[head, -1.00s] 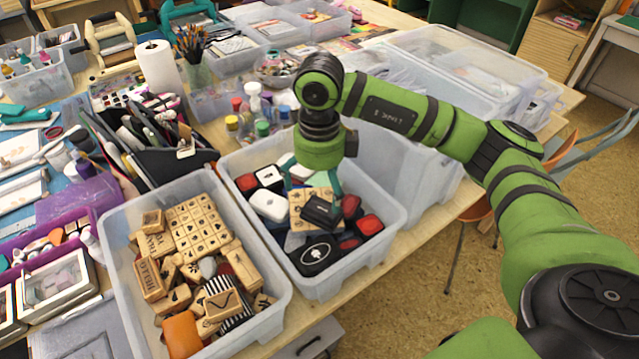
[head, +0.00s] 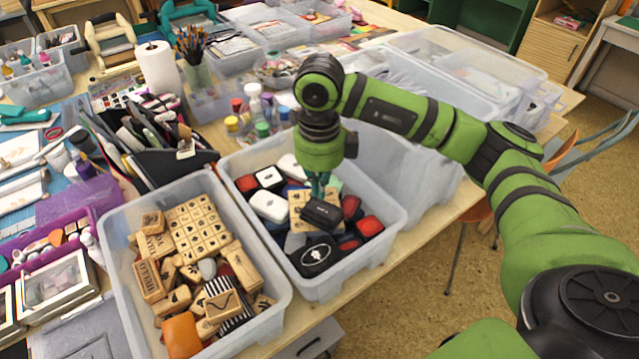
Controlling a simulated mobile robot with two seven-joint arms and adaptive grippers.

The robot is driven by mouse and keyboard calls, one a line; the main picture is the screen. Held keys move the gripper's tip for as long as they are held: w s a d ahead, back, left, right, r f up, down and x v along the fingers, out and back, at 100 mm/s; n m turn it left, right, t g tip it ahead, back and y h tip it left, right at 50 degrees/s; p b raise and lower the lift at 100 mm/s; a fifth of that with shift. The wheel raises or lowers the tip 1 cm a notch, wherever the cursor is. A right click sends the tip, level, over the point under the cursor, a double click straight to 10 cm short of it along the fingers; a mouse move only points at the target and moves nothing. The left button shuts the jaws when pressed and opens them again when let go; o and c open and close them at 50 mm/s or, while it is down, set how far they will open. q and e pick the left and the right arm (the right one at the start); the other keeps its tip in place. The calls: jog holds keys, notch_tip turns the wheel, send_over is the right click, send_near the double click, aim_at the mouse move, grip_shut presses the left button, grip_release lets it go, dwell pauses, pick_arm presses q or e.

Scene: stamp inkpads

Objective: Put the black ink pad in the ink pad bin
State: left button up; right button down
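The black ink pad (head: 322,214) lies on top of the pile in the clear ink pad bin (head: 392,232), partly over a wooden stamp block (head: 299,203). My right gripper (head: 318,190) points down into this bin. Its teal fingers are close together, just behind and above the black pad's far edge. I see nothing between them; whether the tips touch the pad I cannot tell. Another black pad with a white oval mark (head: 316,256) lies at the bin's front. My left gripper is out of view.
A clear bin of wooden stamps (head: 284,296) stands directly left of the ink pad bin. Red and white pads fill the ink pad bin. A black organizer (head: 168,168), small bottles (head: 254,105) and a paper roll (head: 158,68) stand behind.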

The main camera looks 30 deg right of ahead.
aim_at(319, 214)
jog(key=shift+f, duration=0.2)
dwell(0.4)
jog(key=shift+f+b, duration=2.8)
jog(key=shift+f, duration=0.2)
jog(key=shift+r, duration=0.1)
jog(key=shift+r+p, duration=2.2)
jog(key=shift+r, duration=1.3)
